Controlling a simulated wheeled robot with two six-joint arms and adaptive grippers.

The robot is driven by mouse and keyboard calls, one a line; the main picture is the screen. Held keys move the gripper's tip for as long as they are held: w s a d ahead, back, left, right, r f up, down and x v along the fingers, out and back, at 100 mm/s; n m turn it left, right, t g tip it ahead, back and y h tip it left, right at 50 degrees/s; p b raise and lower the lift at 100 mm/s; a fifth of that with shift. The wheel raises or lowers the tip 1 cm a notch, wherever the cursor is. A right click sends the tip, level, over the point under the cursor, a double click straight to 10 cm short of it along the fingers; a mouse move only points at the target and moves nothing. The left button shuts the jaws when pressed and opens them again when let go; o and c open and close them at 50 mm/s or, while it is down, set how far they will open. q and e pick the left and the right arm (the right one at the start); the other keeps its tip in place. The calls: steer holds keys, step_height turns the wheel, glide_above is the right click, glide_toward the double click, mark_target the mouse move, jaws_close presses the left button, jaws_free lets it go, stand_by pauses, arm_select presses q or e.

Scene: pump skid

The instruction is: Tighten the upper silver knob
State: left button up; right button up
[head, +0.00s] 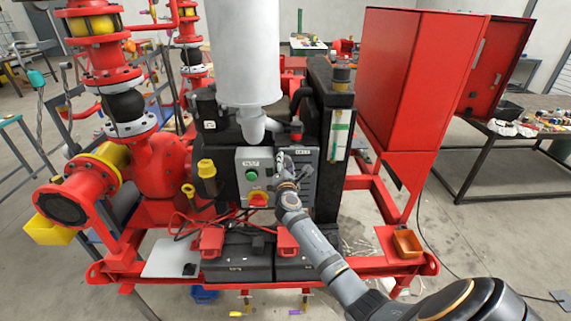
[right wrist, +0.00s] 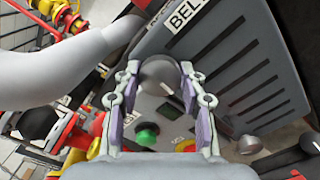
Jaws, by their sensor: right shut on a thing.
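The grey control box (head: 243,158) sits in the middle of the skid, with a green button (head: 252,174) and a red-yellow switch (head: 258,199). My right gripper (head: 284,160) reaches the right side of the box's face and covers what is there. In the right wrist view, its two fingers (right wrist: 159,80) stand on either side of a rounded grey knob, the upper silver knob (right wrist: 159,72), and are shut on it. A second silver knob (right wrist: 248,145) is at the lower right of that view, apart from the fingers. My left gripper is not in view.
A ribbed dark guard (right wrist: 225,60) with a partly visible label is close to the fingers. A white cylinder (head: 243,60) hangs above the box. A red cabinet (head: 410,80) stands at the right, and black batteries (head: 238,262) lie below.

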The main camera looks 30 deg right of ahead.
steer(key=o, duration=1.2)
steer(key=shift+c, duration=0.2)
steer(key=shift+s+a+f, duration=0.1)
steer(key=shift+s, duration=0.05)
steer(key=v, duration=1.1)
steer(key=shift+s, duration=0.3)
steer(key=shift+a, duration=0.1)
